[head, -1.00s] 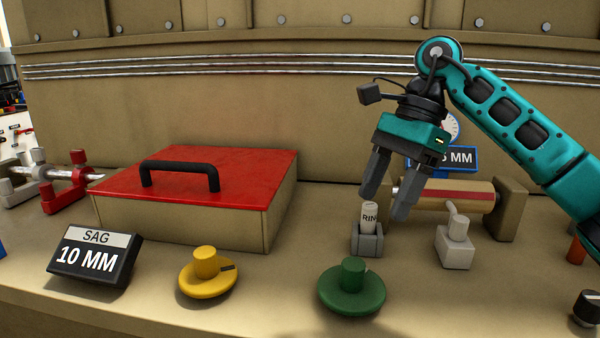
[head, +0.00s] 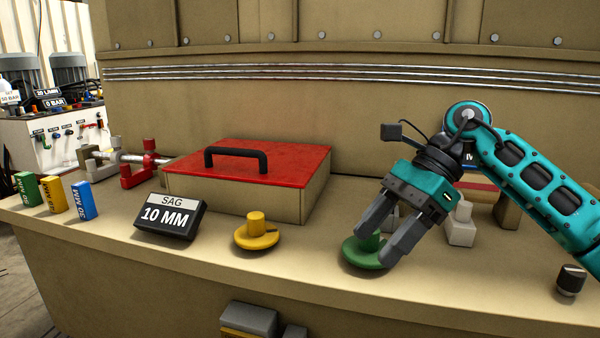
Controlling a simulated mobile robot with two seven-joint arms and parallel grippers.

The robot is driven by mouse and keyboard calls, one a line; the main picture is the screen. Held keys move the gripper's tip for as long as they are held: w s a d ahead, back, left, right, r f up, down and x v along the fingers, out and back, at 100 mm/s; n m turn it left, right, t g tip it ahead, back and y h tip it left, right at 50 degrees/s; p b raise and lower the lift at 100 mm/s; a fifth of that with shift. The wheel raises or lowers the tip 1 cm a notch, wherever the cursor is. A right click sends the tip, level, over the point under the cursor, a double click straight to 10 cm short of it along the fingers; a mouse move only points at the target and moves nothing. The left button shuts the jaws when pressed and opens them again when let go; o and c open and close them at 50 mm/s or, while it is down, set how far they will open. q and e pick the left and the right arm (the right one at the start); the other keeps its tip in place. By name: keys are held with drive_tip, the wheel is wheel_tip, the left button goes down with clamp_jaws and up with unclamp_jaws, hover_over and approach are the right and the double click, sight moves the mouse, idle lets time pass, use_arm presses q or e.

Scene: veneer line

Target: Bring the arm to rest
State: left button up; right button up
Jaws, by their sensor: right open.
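My right arm (head: 535,185) comes in from the right in the head view. Its gripper (head: 375,245) points down and is open, with dark fingers spread apart. The gripper is empty. It hangs in front of the green knob (head: 357,253) and partly hides it; I cannot tell whether they touch. My left gripper is not in view.
A red-lidded box (head: 292,165) with a black handle stands mid-counter. The yellow knob (head: 256,232), the SAG 10 MM sign (head: 168,217) and several coloured blocks (head: 54,193) line the front. A black dial (head: 570,280) sits at right. Bare counter (head: 315,270) lies between the knobs.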

drive_tip(key=s+a+m+t+y+p, duration=0.2)
drive_tip(key=s+a+m+y+p, duration=0.1)
drive_tip(key=a+m+y, duration=0.9)
drive_tip(key=w+d+f+m+t+h+p, duration=0.1)
drive_tip(key=d+f+m+t+h, duration=0.35)
drive_tip(key=m+t, duration=0.7)
drive_tip(key=w+d+f+m+t+h+p, duration=0.15)
drive_tip(key=d+f+m+t+h, duration=0.4)
drive_tip(key=m, duration=1.05)
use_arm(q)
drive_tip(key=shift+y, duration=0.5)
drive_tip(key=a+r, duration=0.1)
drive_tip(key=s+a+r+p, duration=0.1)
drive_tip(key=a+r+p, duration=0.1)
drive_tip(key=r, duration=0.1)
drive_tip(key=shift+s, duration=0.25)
use_arm(e)
drive_tip(key=s+d+f+m+g+h, duration=0.2)
drive_tip(key=s+d+f+m+h, duration=0.2)
drive_tip(key=s+f+m, duration=0.3)
drive_tip(key=s+d+f+m+g+h, duration=0.3)
drive_tip(key=s+f+m, duration=0.5)
drive_tip(key=f, duration=0.5)
drive_tip(key=shift+s+d+g+h, duration=0.35)
drive_tip(key=shift+s+d, duration=0.2)
drive_tip(key=shift+s, duration=0.4)
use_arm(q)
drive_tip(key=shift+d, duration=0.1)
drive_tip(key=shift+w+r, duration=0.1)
